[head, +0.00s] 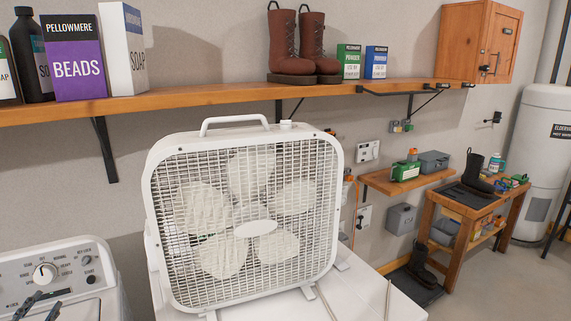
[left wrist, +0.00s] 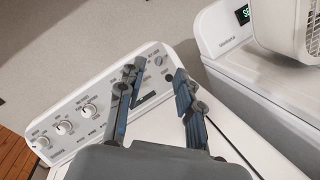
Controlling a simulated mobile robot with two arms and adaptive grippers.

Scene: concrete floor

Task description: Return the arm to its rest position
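My left gripper (head: 43,306) shows only by its fingertips at the bottom left of the head view, in front of the washer's control panel. In the left wrist view the left gripper (left wrist: 157,76) has its two dark fingers spread apart with nothing between them. It is above the white washer top, near the panel with knobs (left wrist: 78,118). My right gripper is in neither view.
A white box fan (head: 245,225) stands on a white appliance (head: 375,295) right of the washer (head: 60,275). A wooden shelf (head: 200,96) with boxes and boots runs along the wall. A workbench (head: 470,205) stands farther right. Floor shows at the right.

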